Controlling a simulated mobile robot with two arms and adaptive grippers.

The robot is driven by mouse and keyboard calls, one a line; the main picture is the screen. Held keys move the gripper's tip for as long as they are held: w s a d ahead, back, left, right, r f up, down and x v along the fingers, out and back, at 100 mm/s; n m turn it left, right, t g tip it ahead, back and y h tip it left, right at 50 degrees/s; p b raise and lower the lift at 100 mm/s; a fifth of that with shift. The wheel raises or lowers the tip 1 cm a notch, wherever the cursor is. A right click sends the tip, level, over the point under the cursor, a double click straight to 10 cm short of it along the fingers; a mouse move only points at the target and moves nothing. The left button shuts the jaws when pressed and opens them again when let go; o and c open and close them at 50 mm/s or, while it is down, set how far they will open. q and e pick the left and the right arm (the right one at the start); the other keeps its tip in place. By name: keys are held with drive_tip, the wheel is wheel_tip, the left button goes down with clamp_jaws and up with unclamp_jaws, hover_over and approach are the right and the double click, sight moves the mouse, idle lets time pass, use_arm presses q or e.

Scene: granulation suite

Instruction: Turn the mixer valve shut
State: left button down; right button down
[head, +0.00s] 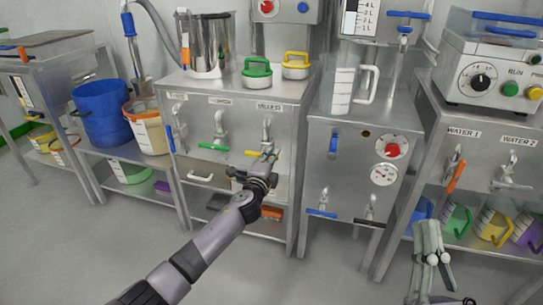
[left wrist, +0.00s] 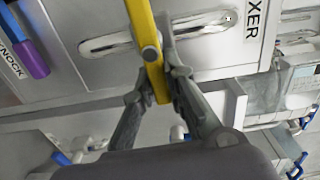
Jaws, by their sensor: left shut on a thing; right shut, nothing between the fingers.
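The mixer valve (head: 267,137) is on the steel cabinet front, under the "MIXER" label (head: 268,106). Its yellow lever (head: 250,153) shows only partly in the head view, beside my left gripper (head: 262,161). In the left wrist view the yellow lever (left wrist: 150,52) passes between the two fingers of my left gripper (left wrist: 160,82), which are shut on it near its lower end in the picture. The valve's metal body shows behind the lever there. My right gripper (head: 432,240) is shut and empty at the lower right, away from the valves.
A green-levered valve (head: 220,125) and a blue-levered one (head: 172,140) are left of the mixer valve. A cabinet with a red knob (head: 393,150) and gauge (head: 384,175) stands to the right. The floor in front is clear.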

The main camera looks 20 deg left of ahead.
use_arm(q)
drive_tip(key=shift+f+m, duration=0.2)
drive_tip(key=shift+m, duration=0.1)
drive_tip(key=c, duration=1.6)
unclamp_jaws()
drive_tip(key=shift+r, duration=0.1)
drive_tip(key=s, duration=1.2)
drive_tip(key=shift+a, duration=0.2)
